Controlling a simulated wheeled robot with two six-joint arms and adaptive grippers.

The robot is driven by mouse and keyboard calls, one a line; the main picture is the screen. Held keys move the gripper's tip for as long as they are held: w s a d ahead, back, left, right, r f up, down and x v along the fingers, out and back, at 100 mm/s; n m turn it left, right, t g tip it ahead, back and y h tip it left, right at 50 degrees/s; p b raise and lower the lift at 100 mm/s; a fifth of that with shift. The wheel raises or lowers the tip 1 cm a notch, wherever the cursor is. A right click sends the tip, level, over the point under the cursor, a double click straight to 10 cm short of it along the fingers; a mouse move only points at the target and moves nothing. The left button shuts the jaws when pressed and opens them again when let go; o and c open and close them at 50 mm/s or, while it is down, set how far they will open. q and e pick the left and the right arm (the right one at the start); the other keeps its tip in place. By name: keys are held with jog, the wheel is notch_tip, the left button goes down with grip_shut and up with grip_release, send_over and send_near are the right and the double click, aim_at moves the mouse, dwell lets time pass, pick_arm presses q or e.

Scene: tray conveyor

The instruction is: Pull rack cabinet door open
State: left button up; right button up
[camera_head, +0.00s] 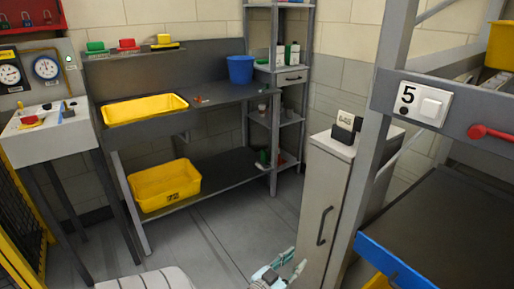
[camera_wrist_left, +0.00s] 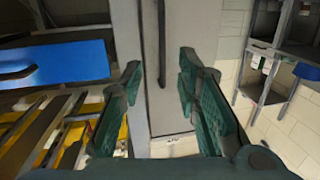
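The rack cabinet (camera_head: 333,146) is a narrow pale grey box right of centre in the head view. Its door (camera_head: 315,205) looks shut and flush, with a dark vertical bar handle (camera_head: 325,226). In the left wrist view the door (camera_wrist_left: 178,101) fills the middle, and the handle (camera_wrist_left: 162,42) runs down from the top edge. My left gripper (camera_head: 292,263) is low in front of the door, at the bottom of the head view. In the wrist view its green-padded fingers (camera_wrist_left: 160,77) are spread, with the handle in line between them, not gripped. My right gripper is not in view.
A steel rack frame (camera_head: 365,175) with a blue-edged shelf (camera_head: 395,263) stands close right of the cabinet. A small dark device (camera_head: 347,128) sits on the cabinet top. A workbench (camera_head: 225,97) with yellow bins is at the back left. Floor (camera_head: 225,225) left of the cabinet is clear.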

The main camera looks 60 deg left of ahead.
pick_arm(q)
jog(key=s+d+f+m+g+h+p, duration=0.1)
jog(key=s+d+f+g+p, duration=0.2)
jog(key=s+f, duration=0.5)
jog(key=s+d+f+g+h+p, duration=0.1)
jog(key=s+d+f+g+p, duration=0.1)
jog(key=s+f+g+p, duration=0.2)
jog(key=s+f+g, duration=0.2)
jog(key=s+f, duration=0.2)
jog(key=f, duration=0.2)
jog(key=shift+s+d+f+m, duration=0.25)
jog(key=shift+d+m, duration=0.15)
